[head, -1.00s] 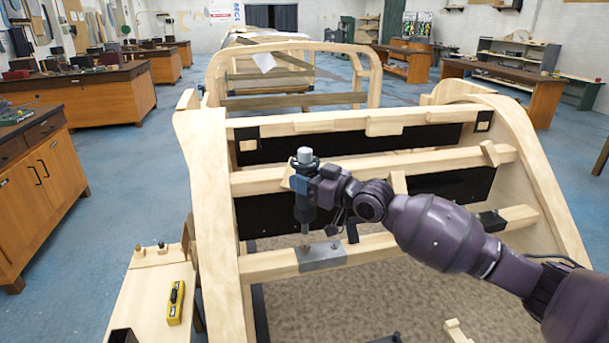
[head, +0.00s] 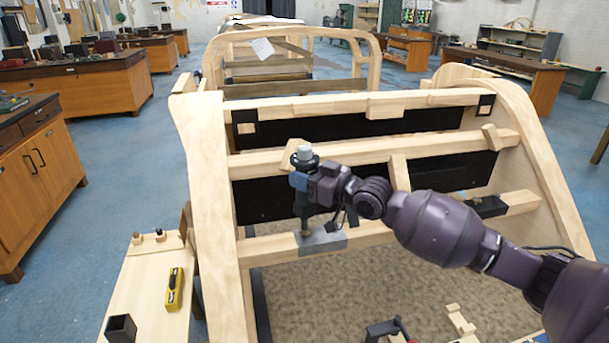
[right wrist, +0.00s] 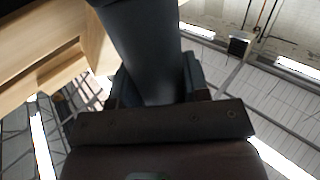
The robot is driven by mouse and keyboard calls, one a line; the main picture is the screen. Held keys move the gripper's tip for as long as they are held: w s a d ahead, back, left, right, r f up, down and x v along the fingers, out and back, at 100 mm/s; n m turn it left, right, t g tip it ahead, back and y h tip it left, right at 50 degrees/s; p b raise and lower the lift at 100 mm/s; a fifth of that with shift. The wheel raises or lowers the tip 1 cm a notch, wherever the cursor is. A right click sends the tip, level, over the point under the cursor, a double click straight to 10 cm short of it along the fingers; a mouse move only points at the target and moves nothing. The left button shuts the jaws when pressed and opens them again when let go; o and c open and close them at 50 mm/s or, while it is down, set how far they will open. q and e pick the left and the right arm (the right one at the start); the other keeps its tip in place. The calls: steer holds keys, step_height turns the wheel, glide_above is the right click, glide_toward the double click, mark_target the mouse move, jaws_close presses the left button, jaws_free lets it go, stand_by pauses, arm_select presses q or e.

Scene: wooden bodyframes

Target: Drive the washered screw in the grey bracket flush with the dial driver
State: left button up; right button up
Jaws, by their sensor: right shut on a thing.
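The dial driver (head: 304,207) stands upright, dark with a blue-grey part and a silver dial on top. My right gripper (head: 306,186) is shut on its body. The driver's lower end is at the left part of the grey bracket (head: 334,244), which sits on the lower wooden rail. The washered screw under the tip is too small and covered to make out. A small screw head (head: 331,228) shows to the right on the bracket. In the right wrist view, the driver's dark body (right wrist: 145,50) rises between the jaws. My left gripper is not in view.
The wooden bodyframe (head: 211,200) surrounds the work, with a rail (head: 370,151) behind the driver. A side board (head: 150,290) at left holds a yellow level (head: 174,289) and a black square holder (head: 121,328). A black clamp (head: 383,329) lies low in front.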

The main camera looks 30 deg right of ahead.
steer(key=shift+r, duration=0.15)
stand_by(0.3)
stand_by(0.4)
steer(key=shift+f, duration=0.2)
stand_by(0.8)
stand_by(0.5)
steer(key=shift+f, duration=0.15)
steer(key=shift+f+p, duration=0.1)
steer(key=shift+p, duration=0.2)
stand_by(0.6)
stand_by(0.5)
